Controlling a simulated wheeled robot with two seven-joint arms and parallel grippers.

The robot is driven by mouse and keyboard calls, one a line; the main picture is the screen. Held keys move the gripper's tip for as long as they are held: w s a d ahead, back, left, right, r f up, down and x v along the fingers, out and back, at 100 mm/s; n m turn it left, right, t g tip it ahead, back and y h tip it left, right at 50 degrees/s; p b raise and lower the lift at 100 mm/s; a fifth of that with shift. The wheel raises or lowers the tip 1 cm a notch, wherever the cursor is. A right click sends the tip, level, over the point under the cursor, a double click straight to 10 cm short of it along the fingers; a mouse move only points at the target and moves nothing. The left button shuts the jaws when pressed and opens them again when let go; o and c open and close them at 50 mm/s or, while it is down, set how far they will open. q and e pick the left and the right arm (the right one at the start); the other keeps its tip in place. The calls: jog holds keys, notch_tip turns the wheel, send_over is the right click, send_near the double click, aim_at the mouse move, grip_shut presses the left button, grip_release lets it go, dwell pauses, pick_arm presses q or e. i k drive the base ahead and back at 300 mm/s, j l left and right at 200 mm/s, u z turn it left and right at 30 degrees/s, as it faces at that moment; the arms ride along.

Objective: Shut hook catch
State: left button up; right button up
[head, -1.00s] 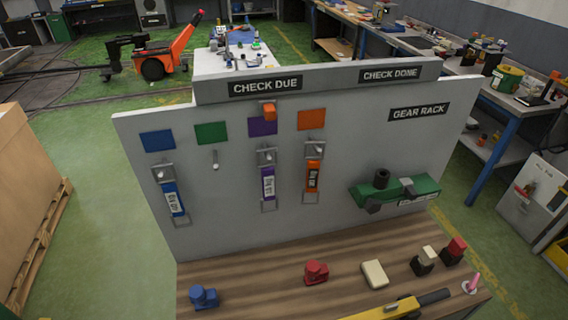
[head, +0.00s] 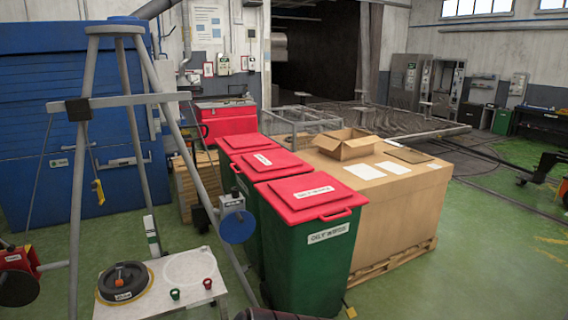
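A small yellow piece (head: 98,191), which may be a hook, hangs near the grey tripod (head: 138,120) at the left; it is too small to tell whether it has a catch or how that stands. A blue drum (head: 237,226) with a grey housing is on the tripod's right leg. No hook catch can be made out for sure. Neither of my grippers is in view.
A light table (head: 207,308) at the lower left carries a black round object (head: 124,282) and small green and red knobs. Green bins with red lids (head: 310,195) and a large cardboard box (head: 395,220) on a pallet block the middle. Green floor (head: 475,270) is free at right.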

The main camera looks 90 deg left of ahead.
aim_at(94, 185)
jog(key=k+u, duration=0.1)
jog(key=u, duration=3.15)
jog(key=i+l+u, duration=0.25)
jog(key=u, duration=0.25)
jog(key=i+l+u, duration=0.2)
jog(key=l+u, duration=0.3)
